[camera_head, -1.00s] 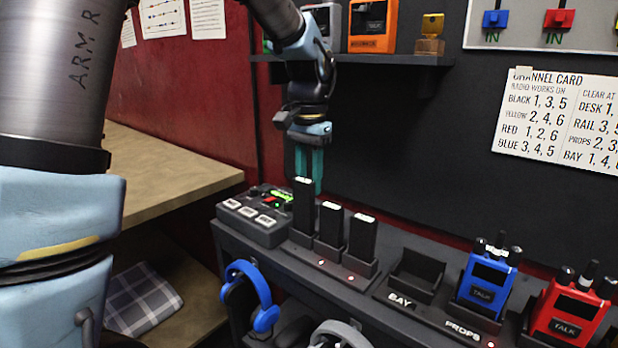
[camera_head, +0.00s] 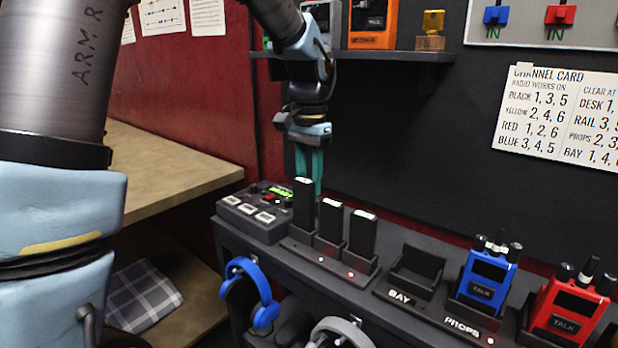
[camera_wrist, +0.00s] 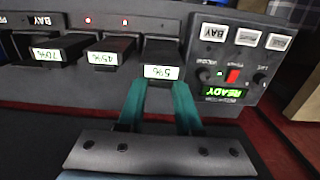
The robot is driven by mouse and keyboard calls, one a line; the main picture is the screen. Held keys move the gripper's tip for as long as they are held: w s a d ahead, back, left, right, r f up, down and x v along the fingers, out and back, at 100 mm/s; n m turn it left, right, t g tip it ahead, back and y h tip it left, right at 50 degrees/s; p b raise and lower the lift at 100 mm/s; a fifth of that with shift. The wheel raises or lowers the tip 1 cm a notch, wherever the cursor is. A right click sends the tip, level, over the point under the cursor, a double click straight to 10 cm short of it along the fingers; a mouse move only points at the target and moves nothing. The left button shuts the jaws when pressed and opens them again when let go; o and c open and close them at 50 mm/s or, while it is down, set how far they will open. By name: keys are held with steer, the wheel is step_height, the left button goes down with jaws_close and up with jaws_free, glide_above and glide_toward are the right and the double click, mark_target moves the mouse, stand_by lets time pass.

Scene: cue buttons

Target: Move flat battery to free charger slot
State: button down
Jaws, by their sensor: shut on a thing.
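Three black batteries stand in a row in the charger. In the wrist view they read upside down: the flat one marked 5% (camera_wrist: 164,72), then 45% (camera_wrist: 108,58) and 70% (camera_wrist: 48,54). In the head view the 5% battery (camera_head: 304,206) is at the left end, its top a little above the other two (camera_head: 330,222) (camera_head: 363,235). My gripper (camera_wrist: 160,92) has its teal fingers at both sides of the 5% battery and is shut on it. The fingers also show behind it in the head view (camera_head: 310,165). I cannot tell whether its base is clear of the slot.
A control box (camera_head: 257,213) with a green READY display stands left of the batteries. To the right are an empty cradle (camera_head: 418,270) marked BAY, a blue radio (camera_head: 485,277) and a red radio (camera_head: 566,302). A shelf (camera_head: 390,57) hangs above. Blue headphones (camera_head: 264,290) hang below.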

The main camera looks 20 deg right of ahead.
steer(key=shift+f+b, duration=0.65)
steer(key=shift+f, duration=0.55)
stand_by(0.4)
steer(key=c, duration=0.5)
jaws_free()
step_height(320, 180, up, 11)
steer(key=shift+f+b, duration=0.1)
steer(key=shift+b, duration=0.4)
steer(key=w+a+f+n, duration=0.1)
steer(key=a+f+n, duration=0.3)
steer(key=a, duration=0.5)
steer(key=w+a+f+n, duration=0.2)
steer(key=a+f, duration=0.5)
steer(key=a, duration=0.1)
steer(key=s+a+f+n, duration=0.2)
steer(key=s+a+f, duration=0.1)
steer(key=a, duration=0.3)
steer(key=s+a+f+n+t, duration=0.1)
steer(key=s+a+f+n, duration=0.2)
steer(key=a, duration=0.4)
steer(key=shift+s+f+t+p, duration=0.3)
steer(key=shift+s+f+p, duration=0.05)
steer(key=shift+s+f, duration=0.15)
